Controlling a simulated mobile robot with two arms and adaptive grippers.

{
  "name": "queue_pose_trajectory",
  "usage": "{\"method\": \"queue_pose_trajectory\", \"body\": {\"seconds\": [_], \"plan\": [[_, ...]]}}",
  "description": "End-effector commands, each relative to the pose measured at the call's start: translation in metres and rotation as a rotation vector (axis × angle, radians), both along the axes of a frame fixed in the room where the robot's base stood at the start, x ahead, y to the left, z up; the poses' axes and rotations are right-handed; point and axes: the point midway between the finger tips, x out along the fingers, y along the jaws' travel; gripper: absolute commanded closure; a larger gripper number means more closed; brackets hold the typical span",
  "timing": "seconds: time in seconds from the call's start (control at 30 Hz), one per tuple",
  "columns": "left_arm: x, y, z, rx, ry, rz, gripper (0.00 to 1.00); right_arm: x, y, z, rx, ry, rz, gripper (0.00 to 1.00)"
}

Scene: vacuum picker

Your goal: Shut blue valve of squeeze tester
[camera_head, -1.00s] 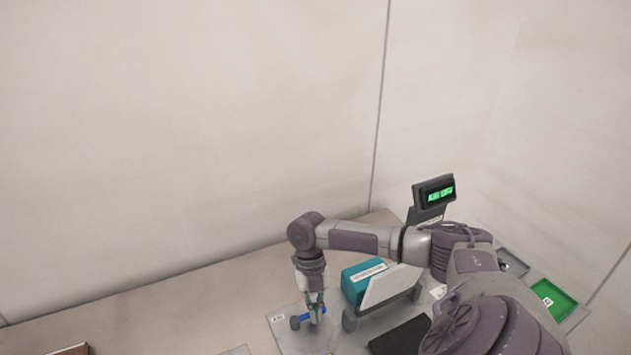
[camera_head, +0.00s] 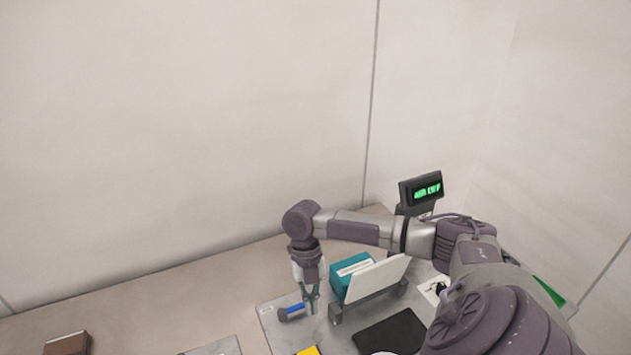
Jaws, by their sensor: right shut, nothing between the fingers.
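The blue valve handle (camera_head: 295,309) lies low on the grey base plate, with a dark grey knob at its left end. My right gripper (camera_head: 314,308) points down just right of the handle's right end. Its fingers are shut and empty; whether they touch the handle I cannot tell. The squeeze tester appears to be the teal block (camera_head: 351,277) and tilted white plate (camera_head: 378,279) on a grey stand, right of the gripper. My left gripper is not in view.
A display with green characters (camera_head: 427,190) stands at the back right. A black pad (camera_head: 390,332) and a yellow piece (camera_head: 308,351) lie in front. A brown box (camera_head: 67,344) is at the lower left. A green tray (camera_head: 549,291) is partly hidden by my right arm. The left table is mostly clear.

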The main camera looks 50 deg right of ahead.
Motion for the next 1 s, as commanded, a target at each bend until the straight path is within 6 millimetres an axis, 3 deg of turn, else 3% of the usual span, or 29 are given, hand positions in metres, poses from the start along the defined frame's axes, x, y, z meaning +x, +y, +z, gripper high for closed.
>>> {"method": "queue_pose_trajectory", "body": {"seconds": [0.17, 0.4, 0.73, 1.0], "plan": [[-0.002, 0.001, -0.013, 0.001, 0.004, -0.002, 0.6, 0.013, -0.004, 0.031, 0.002, -0.007, 0.0, 1.0], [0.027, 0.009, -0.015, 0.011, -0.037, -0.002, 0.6, 0.02, -0.008, 0.057, 0.001, -0.002, 0.0, 1.0], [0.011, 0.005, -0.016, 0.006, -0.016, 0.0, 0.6, 0.02, -0.008, 0.06, 0.002, 0.0, 0.001, 1.0], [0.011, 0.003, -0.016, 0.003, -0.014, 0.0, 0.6, 0.02, -0.008, 0.06, 0.002, 0.0, 0.001, 1.0]]}}
